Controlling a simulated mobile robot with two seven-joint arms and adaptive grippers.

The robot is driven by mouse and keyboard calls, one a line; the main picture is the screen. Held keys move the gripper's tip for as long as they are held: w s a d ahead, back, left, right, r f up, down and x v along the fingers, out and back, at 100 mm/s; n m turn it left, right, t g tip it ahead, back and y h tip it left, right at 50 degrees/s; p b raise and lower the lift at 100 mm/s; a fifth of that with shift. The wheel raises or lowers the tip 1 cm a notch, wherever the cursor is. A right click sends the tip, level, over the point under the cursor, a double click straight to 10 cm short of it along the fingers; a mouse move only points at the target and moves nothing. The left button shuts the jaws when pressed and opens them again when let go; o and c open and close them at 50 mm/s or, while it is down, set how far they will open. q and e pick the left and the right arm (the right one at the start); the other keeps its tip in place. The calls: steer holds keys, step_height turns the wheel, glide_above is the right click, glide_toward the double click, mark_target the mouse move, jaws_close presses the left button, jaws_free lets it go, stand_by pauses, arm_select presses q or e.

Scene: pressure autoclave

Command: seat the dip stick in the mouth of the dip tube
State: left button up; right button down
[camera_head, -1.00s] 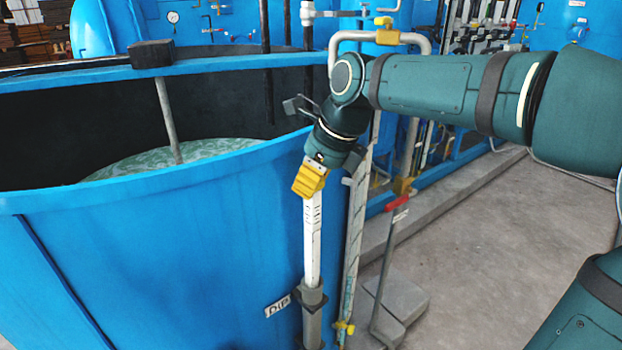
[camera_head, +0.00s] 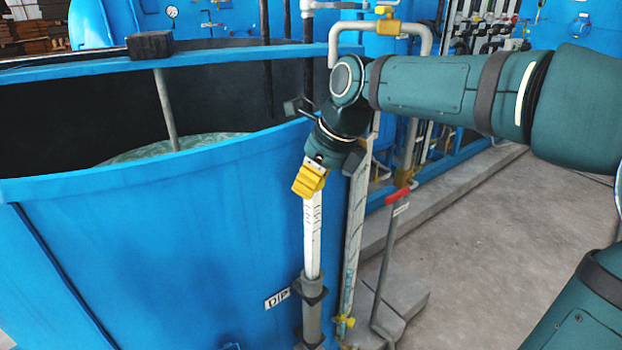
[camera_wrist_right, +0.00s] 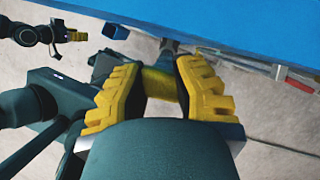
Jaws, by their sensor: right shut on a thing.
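The dip stick (camera_head: 313,235) is a long white bar with black marks, held upright below my right gripper (camera_head: 310,181). The yellow fingertips are shut on its upper end. In the right wrist view my right gripper (camera_wrist_right: 162,88) closes from both sides on a yellowish part between the fingers. The dip tube (camera_head: 312,318) is a grey pipe with a dark collar, upright against the blue tank. The stick's lower end meets the collar at the tube mouth and is hidden there; how deep it sits cannot be told. My left gripper (camera_wrist_right: 77,36) shows small in the right wrist view.
The open blue tank (camera_head: 180,235) with liquid fills the left. A DIP label (camera_head: 277,298) is beside the tube. A gauge strip (camera_head: 354,235) and a red-handled lever (camera_head: 397,196) stand close right. Concrete floor (camera_head: 500,230) is clear at right.

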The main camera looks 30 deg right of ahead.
steer(key=shift+f+b, duration=0.5)
steer(key=shift+f, duration=0.4)
steer(key=c, duration=0.8)
jaws_free()
steer(key=shift+s+d+r, duration=0.1)
steer(key=shift+d+r, duration=0.05)
steer(key=shift+r, duration=0.3)
steer(key=v, duration=1.1)
steer(key=shift+s+r, duration=0.1)
